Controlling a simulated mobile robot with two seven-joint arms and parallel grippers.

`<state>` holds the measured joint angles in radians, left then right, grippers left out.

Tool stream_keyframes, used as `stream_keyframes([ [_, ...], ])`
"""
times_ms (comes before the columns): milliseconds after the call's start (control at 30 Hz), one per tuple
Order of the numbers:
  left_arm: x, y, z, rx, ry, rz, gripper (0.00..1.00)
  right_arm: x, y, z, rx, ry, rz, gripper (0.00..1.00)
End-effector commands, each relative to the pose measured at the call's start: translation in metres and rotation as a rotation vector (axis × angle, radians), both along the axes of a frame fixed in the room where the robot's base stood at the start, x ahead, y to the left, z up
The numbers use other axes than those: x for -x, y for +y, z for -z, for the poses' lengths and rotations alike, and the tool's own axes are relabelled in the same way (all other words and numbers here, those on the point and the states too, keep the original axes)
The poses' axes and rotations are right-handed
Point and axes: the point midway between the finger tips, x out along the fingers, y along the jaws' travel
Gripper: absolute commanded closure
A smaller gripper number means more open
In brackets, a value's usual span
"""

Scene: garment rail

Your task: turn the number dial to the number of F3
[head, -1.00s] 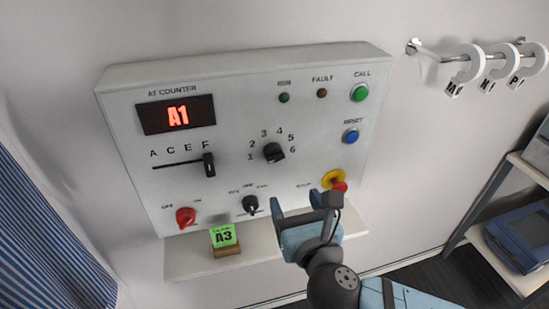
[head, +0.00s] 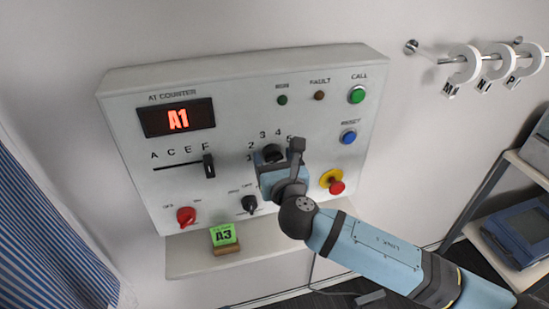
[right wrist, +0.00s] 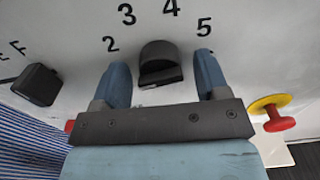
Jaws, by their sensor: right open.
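The number dial (head: 272,151) is a black knob on the grey panel, ringed by printed numbers. In the right wrist view the dial (right wrist: 159,61) sits between the two blue fingers, below the printed 3 and 4. My right gripper (head: 279,160) is open at the dial, one finger on each side; it also shows in the right wrist view (right wrist: 161,76). I see a gap at each side of the knob, and contact is not visible. The dial's pointer is hard to read. The display (head: 177,117) reads A1. The letter slider (head: 208,166) stands at F. My left gripper is not in view.
A red knob (head: 186,216), a black selector (head: 249,203) and a red stop button on yellow (head: 333,183) lie below. Blue (head: 348,137) and green (head: 356,95) buttons are at right. A green A3 card (head: 223,235) stands on the shelf (head: 190,260).

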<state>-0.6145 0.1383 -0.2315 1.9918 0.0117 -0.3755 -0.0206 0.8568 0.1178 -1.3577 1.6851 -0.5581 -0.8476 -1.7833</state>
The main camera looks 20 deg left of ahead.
Motion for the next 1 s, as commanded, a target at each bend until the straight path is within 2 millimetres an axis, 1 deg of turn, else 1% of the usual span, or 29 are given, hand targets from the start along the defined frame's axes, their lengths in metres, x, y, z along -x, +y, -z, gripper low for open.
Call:
stream_keyframes([
  [133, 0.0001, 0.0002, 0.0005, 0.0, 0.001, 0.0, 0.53, 0.0, -0.0001, 0.0001, 0.0, 0.0, 0.0, 0.32],
  [167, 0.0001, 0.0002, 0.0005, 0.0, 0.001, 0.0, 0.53, 0.0, -0.0001, 0.0001, 0.0, 0.0, 0.0, 0.34],
  [200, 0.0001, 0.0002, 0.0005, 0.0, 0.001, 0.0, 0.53, 0.0001, -0.0002, 0.0001, 0.0, 0.0, 0.0, 0.43],
  [267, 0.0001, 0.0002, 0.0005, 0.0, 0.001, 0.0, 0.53, 0.0001, -0.0002, 0.0001, 0.0, 0.0, 0.0, 0.57],
  [300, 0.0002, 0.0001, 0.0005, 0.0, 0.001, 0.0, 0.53, 0.0002, -0.0003, 0.0002, 0.0, 0.0, 0.0, 0.66],
  [367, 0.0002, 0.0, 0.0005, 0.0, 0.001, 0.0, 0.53, 0.0002, -0.0003, 0.0002, 0.0, 0.0, 0.0, 0.79],
  [667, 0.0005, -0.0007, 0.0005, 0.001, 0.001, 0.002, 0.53, 0.0005, -0.0001, 0.0007, -0.021, 0.015, 0.0, 0.79],
  [867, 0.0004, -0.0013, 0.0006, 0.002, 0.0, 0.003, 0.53, 0.0008, 0.0001, 0.001, -0.1, 0.069, 0.0, 0.79],
  [1000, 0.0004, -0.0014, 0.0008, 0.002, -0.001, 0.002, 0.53, 0.0009, 0.0, 0.0014, -0.189, 0.129, 0.0, 0.79],
])
